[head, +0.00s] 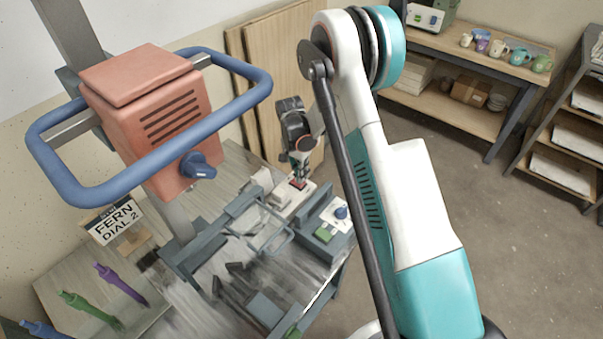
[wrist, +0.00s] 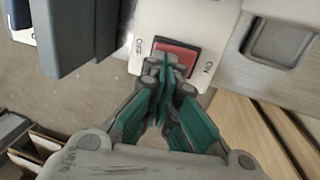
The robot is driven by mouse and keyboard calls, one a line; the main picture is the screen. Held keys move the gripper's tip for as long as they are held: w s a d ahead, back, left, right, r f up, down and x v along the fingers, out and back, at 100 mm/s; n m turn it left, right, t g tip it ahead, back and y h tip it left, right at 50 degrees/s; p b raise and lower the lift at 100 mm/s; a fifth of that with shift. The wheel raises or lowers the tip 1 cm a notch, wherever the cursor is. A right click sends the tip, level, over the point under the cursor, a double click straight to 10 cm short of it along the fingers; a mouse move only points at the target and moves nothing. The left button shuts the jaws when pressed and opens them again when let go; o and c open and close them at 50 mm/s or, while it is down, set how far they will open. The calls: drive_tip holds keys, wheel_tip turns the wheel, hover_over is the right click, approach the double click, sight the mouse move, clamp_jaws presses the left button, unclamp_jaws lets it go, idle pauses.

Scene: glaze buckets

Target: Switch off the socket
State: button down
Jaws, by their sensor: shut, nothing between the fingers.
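The socket is a pale box (head: 290,204) on the bench in the head view, with a red rocker switch (head: 298,184) at its far end. In the wrist view the white plate (wrist: 190,17) carries the red rocker (wrist: 176,48), with lettering on both sides; the right mark reads as ON, turned over. My gripper (wrist: 166,62) is shut and empty, its fingertips right in front of the rocker and hiding its lower middle. In the head view my gripper (head: 299,164) points down just above the switch. I cannot tell whether the tips touch it.
A red-orange box with a blue handle loop (head: 150,125) stands at left. A blue-knobbed unit (head: 340,212) stands right of the socket. A sign reading FERN DIAL 2 (head: 113,220) and coloured tools (head: 120,283) are at lower left. Shelves with mugs (head: 500,50) stand behind; open floor lies at right.

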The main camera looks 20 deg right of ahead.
drive_tip(key=shift+s+d+f+t+y+b, duration=0.2)
drive_tip(key=shift+s+f+t+y+b, duration=0.1)
drive_tip(key=shift+f+t+b, duration=0.15)
drive_tip(key=shift+r, duration=0.15)
drive_tip(key=shift+w+a, duration=0.1)
drive_tip(key=shift+w, duration=0.05)
drive_tip(key=shift+w+a, duration=0.4)
drive_tip(key=shift+w, duration=0.25)
drive_tip(key=shift+r, duration=0.1)
drive_tip(key=shift+r, duration=0.45)
wheel_tip(320, 180, up, 13)
drive_tip(key=w+a+p, duration=0.1)
drive_tip(key=w+p, duration=0.1)
drive_tip(key=p, duration=0.2)
drive_tip(key=shift+a, duration=0.2)
drive_tip(key=shift+f, duration=0.1)
